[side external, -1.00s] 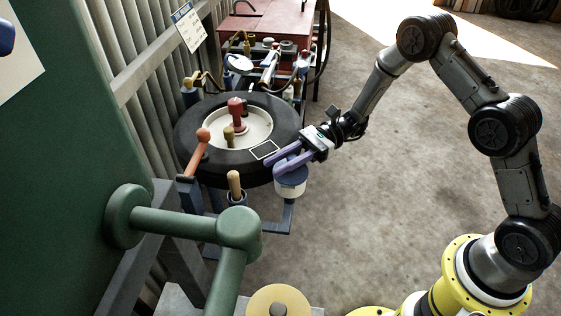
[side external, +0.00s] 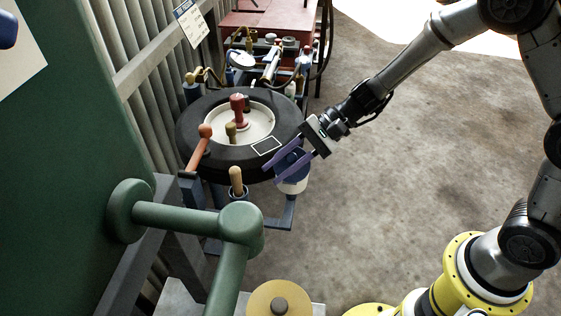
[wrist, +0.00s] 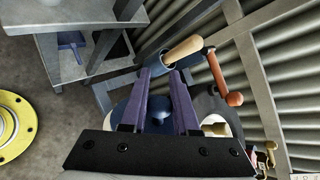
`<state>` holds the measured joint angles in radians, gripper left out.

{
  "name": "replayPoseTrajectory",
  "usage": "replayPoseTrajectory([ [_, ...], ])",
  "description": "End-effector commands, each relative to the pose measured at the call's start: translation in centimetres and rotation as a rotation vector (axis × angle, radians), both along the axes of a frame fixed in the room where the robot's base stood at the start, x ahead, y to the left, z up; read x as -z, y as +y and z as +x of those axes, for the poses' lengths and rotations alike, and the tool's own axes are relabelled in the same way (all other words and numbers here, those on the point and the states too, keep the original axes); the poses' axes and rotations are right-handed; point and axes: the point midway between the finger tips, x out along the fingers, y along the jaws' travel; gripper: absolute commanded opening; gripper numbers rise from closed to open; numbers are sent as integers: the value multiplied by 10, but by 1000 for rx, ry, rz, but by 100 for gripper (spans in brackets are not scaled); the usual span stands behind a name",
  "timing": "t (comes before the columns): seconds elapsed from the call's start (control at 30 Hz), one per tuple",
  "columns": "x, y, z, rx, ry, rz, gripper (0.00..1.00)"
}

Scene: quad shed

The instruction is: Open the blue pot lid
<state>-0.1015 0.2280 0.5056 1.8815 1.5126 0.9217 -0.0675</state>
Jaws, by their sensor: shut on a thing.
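The white pot (side external: 293,186) sits on a dark bracket in front of the black tyre in the side view. Its blue lid (side external: 289,160) shows between the purple fingers of my gripper (side external: 270,173) and looks tilted up from the pot, though the fingers hide part of its edge. My gripper reaches in from the right and is shut on the lid. In the wrist view, blue (wrist: 160,112) shows between the two fingers, and the contact itself is partly hidden.
The tyre (side external: 190,140) lies just behind the pot. An orange-knobbed lever (side external: 205,131) and a wooden-handled tool (side external: 236,180) stand to the left. A green pipe frame (side external: 180,218) is in the foreground. Open concrete floor (side external: 400,180) lies to the right.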

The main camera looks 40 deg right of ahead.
Motion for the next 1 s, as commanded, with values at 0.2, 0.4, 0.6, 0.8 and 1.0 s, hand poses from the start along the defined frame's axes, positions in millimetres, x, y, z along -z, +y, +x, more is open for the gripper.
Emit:
replayPoseTrajectory([
  [0.2, 0, 8, -8, -3, -150, -146, 0],
  [0.4, 4, 15, -15, -4, -281, -276, 0],
  [0.6, 8, 19, -18, -3, -385, -381, 0],
  [0.8, 12, 20, -20, -1, -453, -451, 0],
  [1.0, 14, 22, -22, -1, -494, -493, 0],
])
